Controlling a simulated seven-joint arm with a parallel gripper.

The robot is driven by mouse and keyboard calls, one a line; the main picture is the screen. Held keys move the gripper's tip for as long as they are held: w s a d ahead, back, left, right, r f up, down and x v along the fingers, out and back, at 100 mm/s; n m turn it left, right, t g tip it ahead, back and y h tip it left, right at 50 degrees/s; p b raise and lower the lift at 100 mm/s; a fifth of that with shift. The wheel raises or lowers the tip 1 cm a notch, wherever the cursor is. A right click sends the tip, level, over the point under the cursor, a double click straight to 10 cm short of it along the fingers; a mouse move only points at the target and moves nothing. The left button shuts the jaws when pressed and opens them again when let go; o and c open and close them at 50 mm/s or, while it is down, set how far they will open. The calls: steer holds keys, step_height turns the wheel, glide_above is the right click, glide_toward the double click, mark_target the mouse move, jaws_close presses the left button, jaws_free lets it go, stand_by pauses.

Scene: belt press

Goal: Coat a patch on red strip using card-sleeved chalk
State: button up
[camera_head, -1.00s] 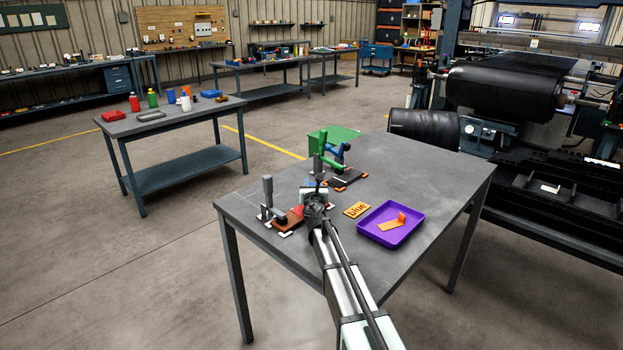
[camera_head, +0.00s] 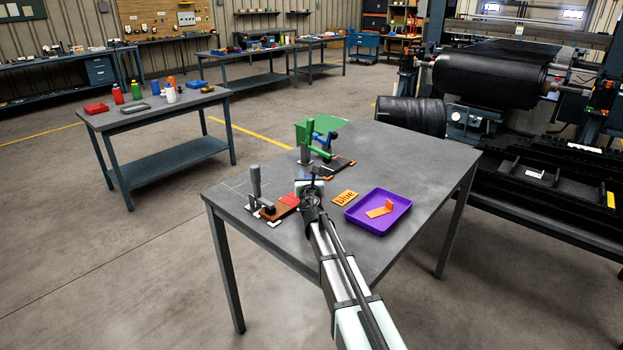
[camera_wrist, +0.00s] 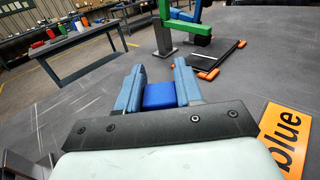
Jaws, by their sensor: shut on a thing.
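The red strip (camera_head: 289,201) lies near the left edge of the front table, beside a brown piece (camera_head: 272,212) at the grey upright clamp (camera_head: 255,185). My gripper (camera_head: 312,182) is over the table, just right of the strip in the head view. In the wrist view my gripper (camera_wrist: 160,82) is shut on a blue block (camera_wrist: 159,96), which sits between both fingers. I cannot tell whether this block is the chalk or its card sleeve. The block's tip and the strip are out of sight in the wrist view.
A purple tray (camera_head: 405,211) with an orange angled piece (camera_head: 380,210) stands to the right. An orange card reading "blue" (camera_head: 345,197) lies beside it. A green clamp (camera_head: 306,145) stands behind, by a black strip with orange corners (camera_head: 338,167). The table's right side is clear.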

steer(key=w+a, duration=0.2)
steer(key=w, duration=0.1)
steer(key=shift+a, duration=0.4)
step_height(320, 180, up, 8)
stand_by(0.4)
steer(key=shift+a, duration=0.1)
stand_by(0.5)
